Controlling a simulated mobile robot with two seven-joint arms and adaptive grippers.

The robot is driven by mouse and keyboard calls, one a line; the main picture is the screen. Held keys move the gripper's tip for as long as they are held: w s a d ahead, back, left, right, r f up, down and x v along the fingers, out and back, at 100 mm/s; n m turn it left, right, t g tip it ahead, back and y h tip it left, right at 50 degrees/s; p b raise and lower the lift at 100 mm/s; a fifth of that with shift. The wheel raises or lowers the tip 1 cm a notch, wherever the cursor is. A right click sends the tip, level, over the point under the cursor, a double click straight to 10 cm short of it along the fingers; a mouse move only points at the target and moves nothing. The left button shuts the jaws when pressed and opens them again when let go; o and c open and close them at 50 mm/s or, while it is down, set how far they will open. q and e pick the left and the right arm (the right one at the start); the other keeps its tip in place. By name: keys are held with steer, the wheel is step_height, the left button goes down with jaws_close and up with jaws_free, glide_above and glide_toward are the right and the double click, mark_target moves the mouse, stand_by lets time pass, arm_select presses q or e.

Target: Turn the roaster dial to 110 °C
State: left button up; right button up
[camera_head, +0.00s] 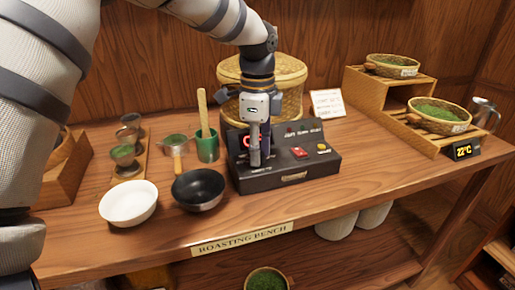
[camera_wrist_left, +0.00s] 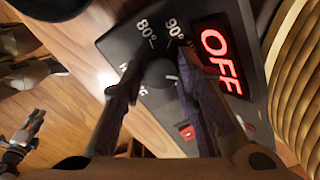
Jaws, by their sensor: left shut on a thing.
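The black roaster control box (camera_head: 285,180) stands on the bench, with its dial hidden behind my left gripper (camera_head: 260,160) in the head view. In the left wrist view, the round dark dial (camera_wrist_left: 158,73) sits between the two fingers of my left gripper (camera_wrist_left: 157,88), which is shut on it. White marks for 80° and 90° show beside the dial. Another label is partly covered by a finger, and no 110 mark is readable. The dial's pointer direction is unclear. The red display (camera_wrist_left: 221,60) reads OFF.
A white bowl (camera_head: 128,204) and a black pan (camera_head: 198,188) stand left of the box. A green cup (camera_head: 207,147) with a wooden tool is close by. A lidded woven basket (camera_head: 290,82) stands behind. A dark mechanism (camera_wrist_left: 22,140), perhaps my right gripper, shows in the left wrist view.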

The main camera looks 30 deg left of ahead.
arm_select(q)
steer(key=o, duration=1.2)
steer(key=shift+c, duration=0.2)
